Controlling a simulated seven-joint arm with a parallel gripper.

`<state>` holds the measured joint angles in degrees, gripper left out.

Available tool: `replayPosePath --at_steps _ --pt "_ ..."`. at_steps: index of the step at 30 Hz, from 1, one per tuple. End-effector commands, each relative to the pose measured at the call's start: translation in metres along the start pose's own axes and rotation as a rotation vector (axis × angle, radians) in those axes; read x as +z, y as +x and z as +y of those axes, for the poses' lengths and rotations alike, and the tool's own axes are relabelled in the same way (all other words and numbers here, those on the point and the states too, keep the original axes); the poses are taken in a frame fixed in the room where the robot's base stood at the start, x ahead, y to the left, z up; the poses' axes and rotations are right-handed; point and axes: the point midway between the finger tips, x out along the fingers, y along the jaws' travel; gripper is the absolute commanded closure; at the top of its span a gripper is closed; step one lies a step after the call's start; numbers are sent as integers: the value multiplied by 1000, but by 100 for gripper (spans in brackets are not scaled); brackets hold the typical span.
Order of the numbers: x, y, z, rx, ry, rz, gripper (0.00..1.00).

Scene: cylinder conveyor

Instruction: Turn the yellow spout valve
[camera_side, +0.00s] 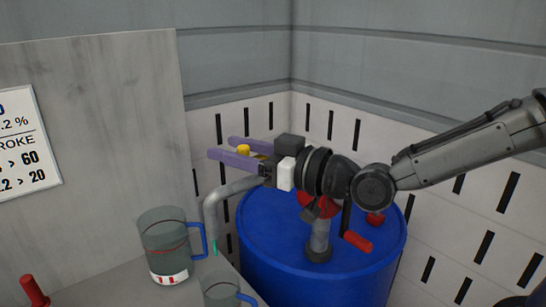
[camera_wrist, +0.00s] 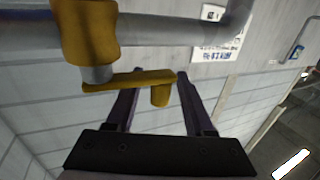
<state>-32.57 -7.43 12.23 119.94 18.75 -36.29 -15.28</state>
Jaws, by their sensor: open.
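The yellow spout valve shows in the wrist view as a yellow body (camera_wrist: 88,32) around a grey pipe, with a flat yellow lever (camera_wrist: 130,80) ending in a short round knob (camera_wrist: 160,96). My gripper (camera_wrist: 160,73) is open, with one purple finger on each side of the knob; gaps show on both sides. In the side view, my gripper (camera_side: 219,146) points left above the curved grey spout (camera_side: 211,215). A small yellow part of the valve (camera_side: 243,149) shows between its fingers. The rest of the valve is mostly hidden there.
A blue barrel (camera_side: 260,235) stands below my arm, with a red-handled crank (camera_side: 357,241) on top. A clear mug with a blue handle (camera_side: 165,235) stands left of the spout, and another mug (camera_side: 222,290) stands in front. A grey panel (camera_side: 110,120) rises at left.

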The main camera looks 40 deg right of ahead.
Motion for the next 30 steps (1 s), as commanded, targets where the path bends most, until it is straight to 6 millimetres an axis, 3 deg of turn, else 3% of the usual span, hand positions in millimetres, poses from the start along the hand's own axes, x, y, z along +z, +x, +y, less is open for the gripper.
replayPosePath --at_steps 12,18,24,30 --pt "-1 -80 -1 -3 1 4 47" --pt "-1 -111 -1 -2 0 4 47" --pt "0 -124 0 -1 0 2 47" --pt "0 -126 0 0 -1 1 47"
